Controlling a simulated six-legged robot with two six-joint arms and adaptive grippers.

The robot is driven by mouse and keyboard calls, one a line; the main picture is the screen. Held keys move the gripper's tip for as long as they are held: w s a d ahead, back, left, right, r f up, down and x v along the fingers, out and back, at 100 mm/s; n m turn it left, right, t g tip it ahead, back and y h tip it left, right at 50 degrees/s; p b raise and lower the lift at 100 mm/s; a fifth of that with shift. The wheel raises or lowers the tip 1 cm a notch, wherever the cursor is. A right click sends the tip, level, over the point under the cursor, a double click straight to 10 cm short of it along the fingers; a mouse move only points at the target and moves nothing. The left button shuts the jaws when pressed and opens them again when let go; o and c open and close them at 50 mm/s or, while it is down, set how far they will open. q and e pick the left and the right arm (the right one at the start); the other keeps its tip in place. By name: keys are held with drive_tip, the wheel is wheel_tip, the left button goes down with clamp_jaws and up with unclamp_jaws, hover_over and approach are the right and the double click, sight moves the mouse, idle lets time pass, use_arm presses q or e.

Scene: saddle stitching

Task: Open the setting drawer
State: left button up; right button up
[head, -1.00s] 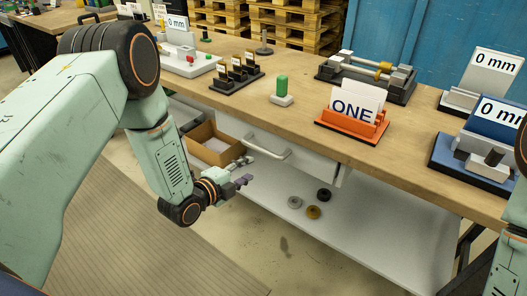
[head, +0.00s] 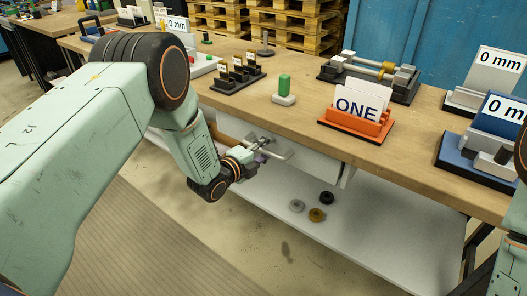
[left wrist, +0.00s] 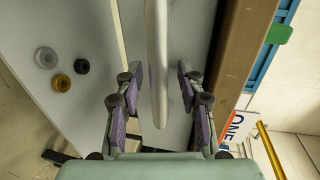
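The white drawer (head: 313,164) sits under the wooden tabletop, its front looking flush below the table edge. Its light bar handle (head: 284,155) sticks out from the front, and its left part is covered by my left gripper (head: 262,150). In the left wrist view the handle (left wrist: 158,60) runs lengthwise between the two purple-padded fingers of my left gripper (left wrist: 158,82). The fingers are apart, with a visible gap on each side of the bar. My right gripper is out of view; only a bit of that arm shows at the right edge.
Grey, black and gold round pieces (head: 316,215) lie on the white lower shelf (head: 375,235). On the tabletop stand an orange card holder (head: 355,125) and a green-topped block (head: 284,88).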

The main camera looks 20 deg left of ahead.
use_arm(q)
drive_tip(key=shift+a, duration=0.1)
clamp_jaws()
idle(0.6)
